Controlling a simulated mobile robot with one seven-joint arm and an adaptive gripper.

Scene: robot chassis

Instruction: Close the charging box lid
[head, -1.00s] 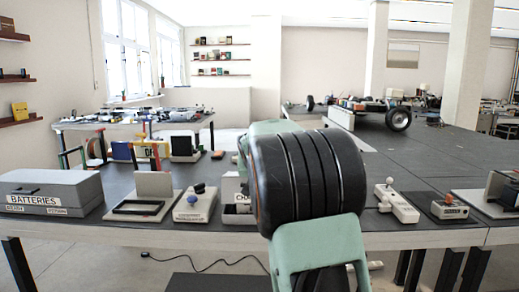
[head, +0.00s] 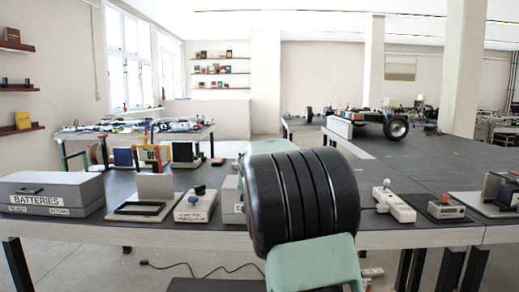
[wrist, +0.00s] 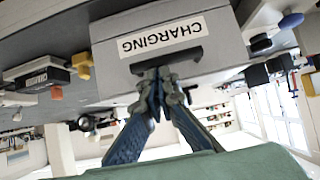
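The charging box (wrist: 110,62) is grey, with a white label reading CHARGING, upside down in the wrist view. A black handle (wrist: 196,56) sits beside the label on its front. My gripper (wrist: 162,74) has its two fingertips close together at the handle, and I see nothing clearly pinched between them. In the head view, my arm hides most of the charging box; only a pale left part (head: 231,205) shows. I cannot tell from these views how far its lid is open.
A closed grey BATTERIES box (head: 48,190) stands at the table's left end. Between it and my arm are a pale stand with a black frame (head: 140,208) and a joystick unit (head: 196,207). Another joystick unit (head: 394,205) stands right of my arm.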

